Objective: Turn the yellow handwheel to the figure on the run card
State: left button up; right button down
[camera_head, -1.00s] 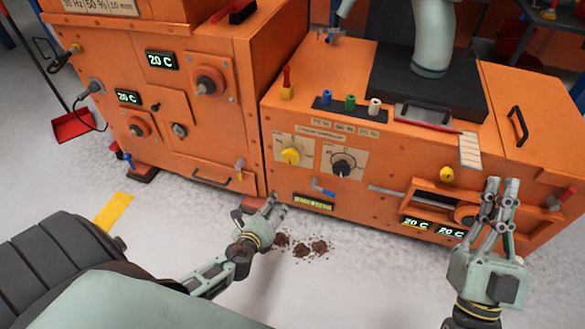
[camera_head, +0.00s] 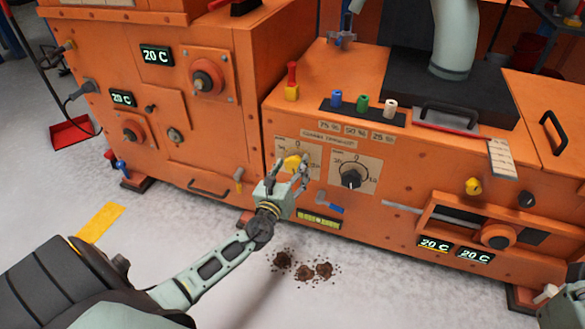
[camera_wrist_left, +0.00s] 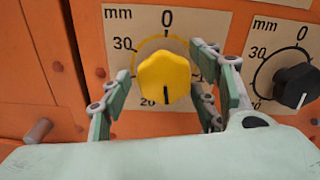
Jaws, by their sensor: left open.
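The yellow handwheel (camera_head: 292,162) is on a beige dial plate on the front of the right orange machine. In the left wrist view the yellow handwheel (camera_wrist_left: 164,76) has a black pointer line aimed down. Its scale reads mm, with 0 at the top, 30 at upper left and 20 at lower left; the right side is partly hidden by fingers. My left gripper (camera_head: 291,171) is open at the handwheel, with fingers (camera_wrist_left: 167,82) on both sides of it; contact is unclear. Part of my right gripper (camera_head: 546,294) shows at the lower right edge.
A black knob (camera_head: 351,179) with its own mm dial sits just right of the handwheel. A blue-handled lever (camera_head: 329,203) and a level gauge (camera_head: 319,219) are below. A small printed card (camera_head: 503,158), unreadable, hangs farther right. Brown dirt (camera_head: 304,267) lies on the floor.

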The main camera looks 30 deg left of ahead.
pick_arm(q)
jog(key=shift+w+a, duration=0.15)
jog(key=shift+w, duration=0.35)
jog(key=shift+c, duration=0.3)
jog(key=c, duration=1)
